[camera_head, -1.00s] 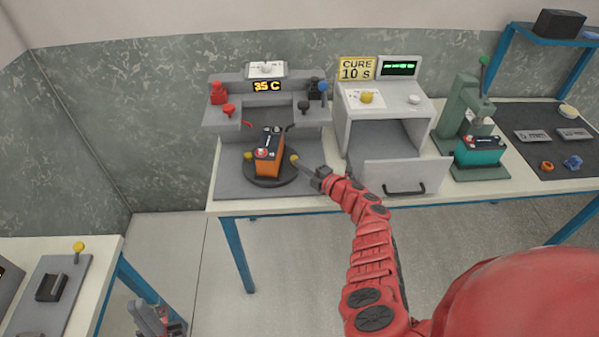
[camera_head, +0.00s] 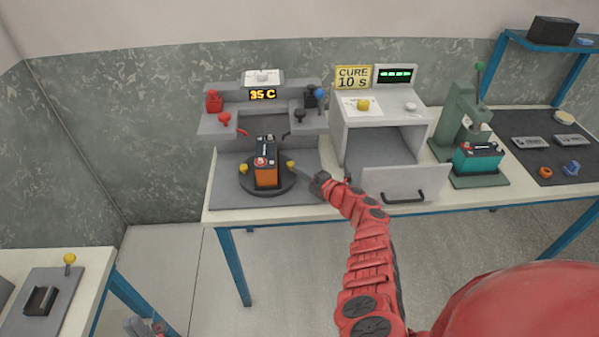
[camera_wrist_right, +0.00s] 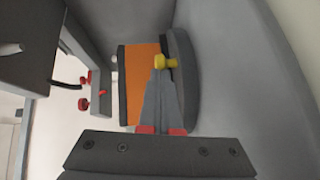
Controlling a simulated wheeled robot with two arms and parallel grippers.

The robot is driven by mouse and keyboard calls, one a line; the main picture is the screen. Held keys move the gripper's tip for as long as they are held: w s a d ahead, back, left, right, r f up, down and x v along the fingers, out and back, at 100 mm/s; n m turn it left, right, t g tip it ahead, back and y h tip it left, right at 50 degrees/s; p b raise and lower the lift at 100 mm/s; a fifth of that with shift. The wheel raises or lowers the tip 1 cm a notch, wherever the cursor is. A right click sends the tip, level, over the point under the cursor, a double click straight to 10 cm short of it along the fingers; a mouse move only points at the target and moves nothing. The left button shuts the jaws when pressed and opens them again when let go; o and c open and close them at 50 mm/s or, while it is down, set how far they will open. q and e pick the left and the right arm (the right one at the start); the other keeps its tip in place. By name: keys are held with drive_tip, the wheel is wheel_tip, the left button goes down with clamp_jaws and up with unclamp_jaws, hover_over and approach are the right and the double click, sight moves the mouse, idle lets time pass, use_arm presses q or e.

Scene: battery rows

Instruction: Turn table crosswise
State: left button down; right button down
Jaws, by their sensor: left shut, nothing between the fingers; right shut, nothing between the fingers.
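The round dark turntable (camera_head: 285,185) sits on a grey plate below the 35 C display. An orange and black battery (camera_head: 267,172) stands upright on it, its long side running front to back. Yellow knobs stick up at its left (camera_head: 243,168) and right (camera_head: 291,163) edges. My right gripper (camera_head: 298,168) is shut and empty, its fingertips at the right knob. In the right wrist view the closed fingers (camera_wrist_right: 160,80) reach to the yellow knob (camera_wrist_right: 166,62), seemingly touching it. My left gripper (camera_head: 142,327) is shut, partly cut off at the bottom edge.
A grey station with red (camera_head: 214,101) and black clamps stands behind the turntable. Right of it are the cure oven (camera_head: 385,117) with its drawer front (camera_head: 405,184) open and a green press (camera_head: 463,115) with a teal battery (camera_head: 477,158). A side table (camera_head: 87,262) is at lower left.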

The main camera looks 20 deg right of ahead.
wheel_tip(320, 180, up, 3)
drive_tip(key=shift+a+r, duration=0.1)
drive_tip(key=shift+s+r+p, duration=0.15)
drive_tip(key=shift+s+p, duration=0.15)
drive_tip(key=s+a, duration=0.2)
drive_tip(key=s, duration=0.5)
drive_tip(key=s+a+r, duration=0.1)
drive_tip(key=s+a, duration=0.2)
drive_tip(key=s, duration=0.4)
drive_tip(key=shift+s+r+b, duration=0.25)
drive_tip(key=shift+s+b, duration=0.05)
drive_tip(key=shift+b, duration=0.1)
